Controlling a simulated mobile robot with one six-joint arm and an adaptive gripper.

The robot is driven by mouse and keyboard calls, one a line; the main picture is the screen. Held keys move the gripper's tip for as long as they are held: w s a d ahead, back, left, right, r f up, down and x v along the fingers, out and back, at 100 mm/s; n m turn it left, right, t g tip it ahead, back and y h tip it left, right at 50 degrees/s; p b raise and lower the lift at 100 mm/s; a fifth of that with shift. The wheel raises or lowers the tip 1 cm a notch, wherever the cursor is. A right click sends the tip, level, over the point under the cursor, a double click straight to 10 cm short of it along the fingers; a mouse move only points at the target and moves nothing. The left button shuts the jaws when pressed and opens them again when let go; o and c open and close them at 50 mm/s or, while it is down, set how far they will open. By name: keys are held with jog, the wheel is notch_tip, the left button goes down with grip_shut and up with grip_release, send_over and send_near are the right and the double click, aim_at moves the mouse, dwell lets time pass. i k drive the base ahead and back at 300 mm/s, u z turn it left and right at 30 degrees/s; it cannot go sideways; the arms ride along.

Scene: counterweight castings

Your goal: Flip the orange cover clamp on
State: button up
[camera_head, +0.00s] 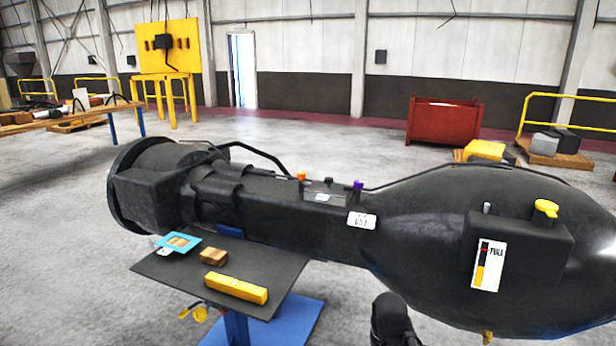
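A long black machine body (420,222) lies across the middle of the view. A small orange piece (301,176), which looks like the orange cover clamp, stands up on its top. My gripper's fingers are not seen. A dark rounded part rises at the bottom edge, apart from the clamp, and I cannot tell whether it belongs to my arm.
A dark stand table (190,275) in front holds a yellow level-like bar (236,288), a wooden block (213,256) and a blue-framed card (179,243). A yellow cap (546,208) and gauge label (488,265) are on the bulbous right end. A red bin (444,121) stands behind.

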aim_at(302, 176)
jog(key=u, duration=0.05)
jog(key=i, duration=1)
jog(key=z, duration=0.05)
